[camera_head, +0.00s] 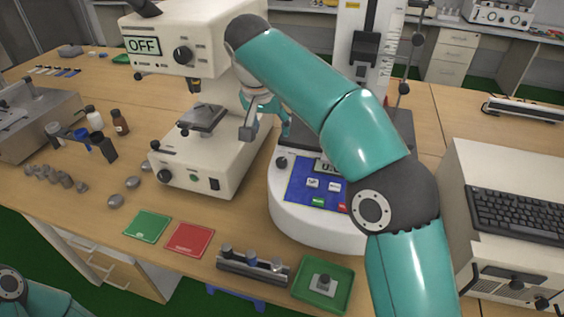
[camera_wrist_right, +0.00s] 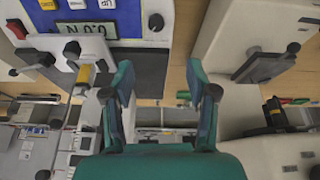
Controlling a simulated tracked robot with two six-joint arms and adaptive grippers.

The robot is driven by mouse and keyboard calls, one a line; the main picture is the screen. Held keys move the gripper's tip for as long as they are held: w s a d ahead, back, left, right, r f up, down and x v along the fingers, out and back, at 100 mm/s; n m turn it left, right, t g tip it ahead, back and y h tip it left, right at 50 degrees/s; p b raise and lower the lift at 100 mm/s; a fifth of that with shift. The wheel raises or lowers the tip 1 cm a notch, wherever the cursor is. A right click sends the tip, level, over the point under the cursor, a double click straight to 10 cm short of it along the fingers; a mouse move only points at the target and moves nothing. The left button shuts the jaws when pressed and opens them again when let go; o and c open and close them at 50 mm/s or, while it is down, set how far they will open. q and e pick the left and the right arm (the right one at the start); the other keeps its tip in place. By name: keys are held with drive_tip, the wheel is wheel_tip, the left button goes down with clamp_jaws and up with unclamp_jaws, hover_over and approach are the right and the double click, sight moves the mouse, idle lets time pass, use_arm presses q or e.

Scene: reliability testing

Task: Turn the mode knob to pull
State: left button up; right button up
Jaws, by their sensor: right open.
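The white force tester (camera_head: 310,222) stands at the centre, with a blue panel (camera_head: 309,185) and a small display partly hidden by my right arm. A black round knob (camera_head: 282,162) sits at the panel's upper left; I cannot read a label on it. In the right wrist view, upside down, the knob (camera_wrist_right: 155,22) is beside the blue panel (camera_wrist_right: 95,12). My right gripper (camera_head: 266,122) is open and empty, above and behind the knob, apart from it. Its two fingers (camera_wrist_right: 166,88) show in the wrist view with nothing between them. My left gripper is out of view.
A white machine (camera_head: 222,165) with an OFF display stands left of the tester. A green tray (camera_head: 343,290) and a rack (camera_head: 253,268) stand in front. Green and red mats (camera_head: 188,240) lie nearby. A keyboard (camera_head: 520,215) is at right.

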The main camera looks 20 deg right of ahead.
sight(282, 161)
drive_tip(key=x, duration=1.6)
drive_tip(key=shift+d+f+b, duration=0.25)
drive_tip(key=shift+d+b, duration=0.05)
drive_tip(key=shift+d, duration=0.1)
clamp_jaws()
